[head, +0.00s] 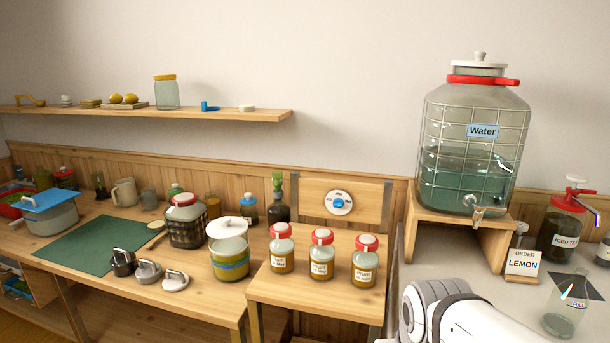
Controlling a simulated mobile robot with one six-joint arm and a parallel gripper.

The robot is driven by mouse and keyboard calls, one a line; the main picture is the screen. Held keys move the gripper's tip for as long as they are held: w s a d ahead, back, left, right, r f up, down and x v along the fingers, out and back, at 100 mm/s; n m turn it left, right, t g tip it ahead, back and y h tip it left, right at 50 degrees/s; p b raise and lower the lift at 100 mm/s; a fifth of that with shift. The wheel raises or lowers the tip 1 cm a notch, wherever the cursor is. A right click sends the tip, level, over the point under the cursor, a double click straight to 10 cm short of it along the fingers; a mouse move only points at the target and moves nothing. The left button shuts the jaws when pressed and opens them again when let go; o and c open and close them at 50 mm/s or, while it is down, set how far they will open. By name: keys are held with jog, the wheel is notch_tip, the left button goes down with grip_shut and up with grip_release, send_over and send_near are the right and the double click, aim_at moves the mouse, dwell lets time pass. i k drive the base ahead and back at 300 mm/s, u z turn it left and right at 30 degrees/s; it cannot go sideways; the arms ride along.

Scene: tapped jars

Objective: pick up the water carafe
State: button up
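A clear glass vessel (560,323) with a small "FULL" mark stands at the lower right on the grey counter. It looks like the carafe, and I see no other carafe labelled water. It looks upright, and what it holds is hard to tell. The large caged jar labelled "Water" (470,165), with a red-rimmed white lid and a metal tap, stands on a wooden stand left of and behind it. My white arm (465,318) enters at the bottom, left of the glass vessel. My gripper's fingers do not show.
An "ORDER LEMON" card (523,263) and a red-topped iced tea jar (562,230) stand close behind the glass vessel. Three red-lidded jars (321,256) stand on the small wooden table. Pots and jars crowd the left bench around a green mat (95,246).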

aim_at(567, 304)
jog(key=z, duration=1.45)
